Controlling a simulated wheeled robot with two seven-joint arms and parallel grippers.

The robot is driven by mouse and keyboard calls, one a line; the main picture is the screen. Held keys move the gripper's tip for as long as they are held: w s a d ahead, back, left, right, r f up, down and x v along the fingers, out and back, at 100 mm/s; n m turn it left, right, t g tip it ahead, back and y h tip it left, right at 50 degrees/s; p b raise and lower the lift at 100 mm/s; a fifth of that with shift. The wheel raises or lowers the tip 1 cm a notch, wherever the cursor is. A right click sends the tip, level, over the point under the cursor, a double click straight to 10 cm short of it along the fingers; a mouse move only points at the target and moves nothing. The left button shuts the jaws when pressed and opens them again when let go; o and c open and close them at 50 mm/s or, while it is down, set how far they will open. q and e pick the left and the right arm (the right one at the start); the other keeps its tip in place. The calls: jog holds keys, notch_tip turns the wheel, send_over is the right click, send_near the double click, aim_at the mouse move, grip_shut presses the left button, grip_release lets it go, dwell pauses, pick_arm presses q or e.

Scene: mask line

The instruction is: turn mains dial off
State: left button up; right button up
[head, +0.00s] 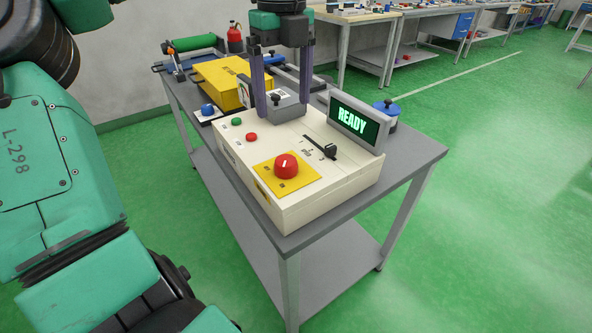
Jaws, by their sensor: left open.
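The mains dial is a red knob (286,166) on a yellow plate (299,184) at the near end of a cream machine (300,214). A white mark shows on top of the knob; the plate's lettering is too small to read. The machine's screen (356,121) reads READY in green. My left gripper (288,108) points down over the back part of the machine, behind the dial and apart from it. Its two fingers are spread, with a grey block (288,107) showing between and behind them. My right gripper is not in view.
A green button (237,122), a red button (251,137) and a black slider lever (328,151) sit near the dial. A yellow box (222,84) and a blue button (207,110) are further back. The table's front right corner (414,154) is bare.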

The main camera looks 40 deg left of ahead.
aim_at(286, 160)
pick_arm(q)
jog(key=f, duration=0.6)
jog(key=f+b, duration=0.1)
jog(key=f, duration=0.6)
jog(key=shift+w+a+f+b, duration=0.15)
jog(key=shift+a+f+b, duration=0.05)
jog(key=shift+f+b, duration=0.1)
jog(key=c, duration=1.4)
